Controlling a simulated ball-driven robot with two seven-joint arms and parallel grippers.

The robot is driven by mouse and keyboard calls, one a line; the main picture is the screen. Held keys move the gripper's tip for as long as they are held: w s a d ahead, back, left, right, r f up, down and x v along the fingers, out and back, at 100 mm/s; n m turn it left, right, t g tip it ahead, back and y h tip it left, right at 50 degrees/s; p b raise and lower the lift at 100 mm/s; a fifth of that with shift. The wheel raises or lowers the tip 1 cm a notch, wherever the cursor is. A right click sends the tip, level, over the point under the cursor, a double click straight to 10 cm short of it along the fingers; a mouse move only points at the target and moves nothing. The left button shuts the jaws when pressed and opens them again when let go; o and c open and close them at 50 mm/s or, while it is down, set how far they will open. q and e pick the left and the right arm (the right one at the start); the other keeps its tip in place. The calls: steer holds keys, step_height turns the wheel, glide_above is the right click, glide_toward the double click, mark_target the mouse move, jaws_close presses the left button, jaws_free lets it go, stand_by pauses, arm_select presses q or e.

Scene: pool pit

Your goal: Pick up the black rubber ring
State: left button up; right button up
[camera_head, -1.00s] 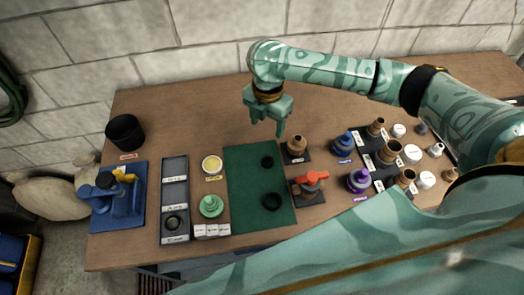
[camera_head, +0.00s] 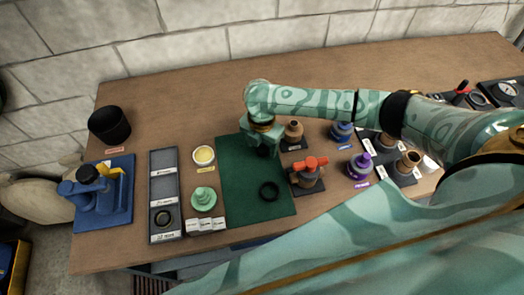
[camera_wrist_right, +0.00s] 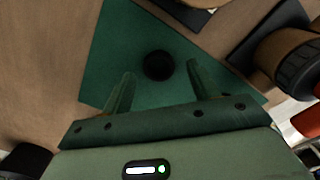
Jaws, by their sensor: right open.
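My right gripper (camera_head: 262,150) is pointing down over the back part of the mat. In the wrist view the right gripper (camera_wrist_right: 161,72) is open and empty, and the small piece shows between its fingertips. Another dark ring (camera_head: 163,218) sits in the front compartment of the grey tray. My left gripper is not in view.
The grey tray (camera_head: 164,182), a yellow-topped dish (camera_head: 204,156) and a green stepped piece (camera_head: 203,199) stand left of the mat. A brown piece (camera_head: 293,132) and a red-topped fitting (camera_head: 310,172) stand close on its right. A black cup (camera_head: 109,125) is far left.

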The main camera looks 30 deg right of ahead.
steer(key=shift+f, duration=0.5)
steer(key=shift+r, duration=0.1)
steer(key=c, duration=1.1)
steer(key=shift+o, duration=0.2)
steer(key=shift+r, duration=0.3)
steer(key=r, duration=0.1)
steer(key=r+p, duration=0.2)
steer(key=r, duration=0.1)
steer(key=shift+s, duration=0.3)
steer(key=s+a+r+p, duration=0.2)
steer(key=s+r+p, duration=0.3)
steer(key=s, duration=0.8)
step_height(320, 180, up, 3)
steer(key=shift+a+r+p, duration=0.2)
steer(key=shift+a+p, duration=0.15)
steer(key=shift+a, duration=0.05)
